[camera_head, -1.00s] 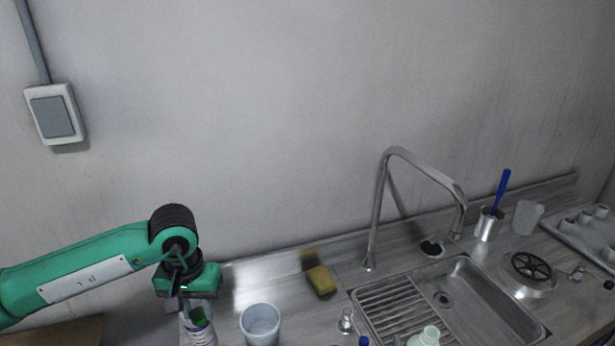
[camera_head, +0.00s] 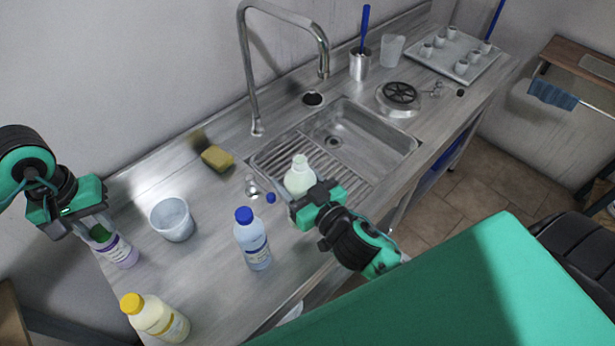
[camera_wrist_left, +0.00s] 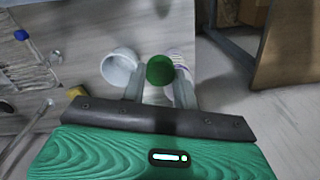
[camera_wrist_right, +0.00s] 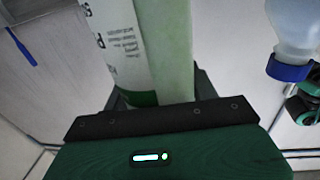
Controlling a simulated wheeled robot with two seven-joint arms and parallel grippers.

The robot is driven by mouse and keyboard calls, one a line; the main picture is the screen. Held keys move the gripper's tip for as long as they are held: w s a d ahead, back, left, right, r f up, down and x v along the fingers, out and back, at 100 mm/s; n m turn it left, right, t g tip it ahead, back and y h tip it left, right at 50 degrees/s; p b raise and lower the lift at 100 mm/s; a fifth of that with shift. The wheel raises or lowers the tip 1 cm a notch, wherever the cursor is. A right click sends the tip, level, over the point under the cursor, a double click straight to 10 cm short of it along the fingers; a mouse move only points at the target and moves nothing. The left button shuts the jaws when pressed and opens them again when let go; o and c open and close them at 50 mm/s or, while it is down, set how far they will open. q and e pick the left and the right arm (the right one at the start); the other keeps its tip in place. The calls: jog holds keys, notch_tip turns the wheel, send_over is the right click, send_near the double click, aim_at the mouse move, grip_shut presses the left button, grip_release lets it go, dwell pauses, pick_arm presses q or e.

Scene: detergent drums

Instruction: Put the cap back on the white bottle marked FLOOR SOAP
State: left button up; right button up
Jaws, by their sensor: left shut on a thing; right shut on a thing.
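The pale bottle (camera_head: 299,179) stands upright beside the sink's ribbed drainer, with no cap visible on its top. My right gripper (camera_head: 303,204) is shut on it. In the head view the green cap (camera_head: 100,233) is at the top of a purple-labelled white bottle (camera_head: 120,252). I cannot tell whether it sits on that bottle or just above.
A white cup (camera_head: 172,219), a blue-capped bottle (camera_head: 253,240) and a yellow-capped bottle (camera_head: 156,318) stand between my grippers and nearer the front. A small blue cap (camera_head: 271,198) lies near the drainer. A sponge (camera_head: 217,158) and the tall faucet (camera_head: 248,70) are behind.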

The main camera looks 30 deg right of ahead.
jog(key=w+a+r+n+g+y, duration=0.2)
jog(key=w+a+n+g+y, duration=0.2)
jog(key=a+n+y, duration=0.1)
jog(key=w+a+r+n+g+y, duration=0.3)
jog(key=a+n+g+y, duration=0.2)
jog(key=a, duration=0.5)
jog(key=shift+w+a+y, duration=0.15)
jog(key=shift+w+y, duration=0.2)
jog(key=shift+y, duration=0.65)
jog(key=shift+f, duration=0.15)
pick_arm(q)
jog(key=w+d+r+n, duration=0.1)
jog(key=w+d+r, duration=0.1)
jog(key=d+r, duration=0.6)
jog(key=w+d+r+n, duration=0.1)
jog(key=w+d+r, duration=0.1)
jog(key=d+r, duration=0.7)
jog(key=d, duration=0.8)
jog(key=shift+w+r+n, duration=0.15)
jog(key=shift+r+n, duration=0.05)
jog(key=shift+n, duration=0.2)
jog(key=shift+f, duration=0.15)
jog(key=shift+f, duration=1.9)
